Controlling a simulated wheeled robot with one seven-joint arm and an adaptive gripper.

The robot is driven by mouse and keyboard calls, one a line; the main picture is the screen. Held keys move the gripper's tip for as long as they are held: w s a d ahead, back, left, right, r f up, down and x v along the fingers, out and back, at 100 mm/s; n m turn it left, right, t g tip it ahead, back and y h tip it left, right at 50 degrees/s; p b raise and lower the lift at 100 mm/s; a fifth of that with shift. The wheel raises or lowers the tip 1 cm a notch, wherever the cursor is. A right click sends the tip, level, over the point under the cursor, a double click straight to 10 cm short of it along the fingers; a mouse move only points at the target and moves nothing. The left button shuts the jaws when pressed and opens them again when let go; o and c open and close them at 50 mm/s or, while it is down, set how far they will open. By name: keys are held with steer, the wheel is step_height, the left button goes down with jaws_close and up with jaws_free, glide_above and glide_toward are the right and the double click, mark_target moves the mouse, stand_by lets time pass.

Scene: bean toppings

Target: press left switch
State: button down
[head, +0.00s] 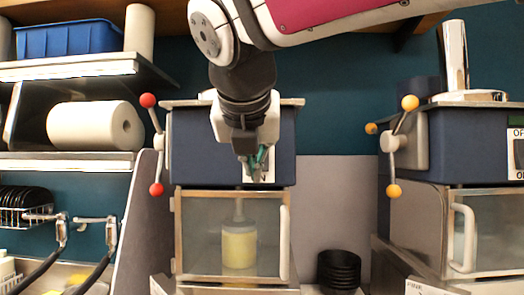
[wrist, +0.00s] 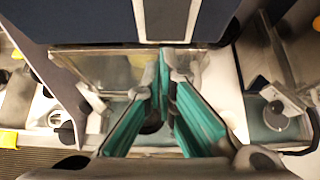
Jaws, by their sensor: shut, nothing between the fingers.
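The left machine (head: 190,140) is a dark blue box with a red-knobbed handle on its left side. The left switch (head: 265,178) is a white plate on its front, mostly hidden behind my gripper; part of its lettering shows. My gripper (head: 257,170) is shut and empty, with teal fingers right in front of the switch plate. In the wrist view my gripper (wrist: 165,60) has its fingertips together close to the blue front and a pale plate (wrist: 165,18). I cannot tell whether they touch, or which way the switch is set.
Below the switch is a glass-doored compartment (head: 190,240) with a yellow-and-white container (head: 239,245). A second blue machine (head: 460,150) with yellow knobs and its own switch (head: 517,155) stands at the right. Black stacked bowls (head: 338,270) sit between them. Shelves with a paper roll (head: 90,125) are left.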

steer(key=shift+w+f, duration=0.15)
steer(key=shift+w, duration=0.8)
steer(key=shift+w+f+t+b, duration=0.15)
steer(key=shift+w+t+b, duration=0.3)
steer(key=shift+b, duration=0.3)
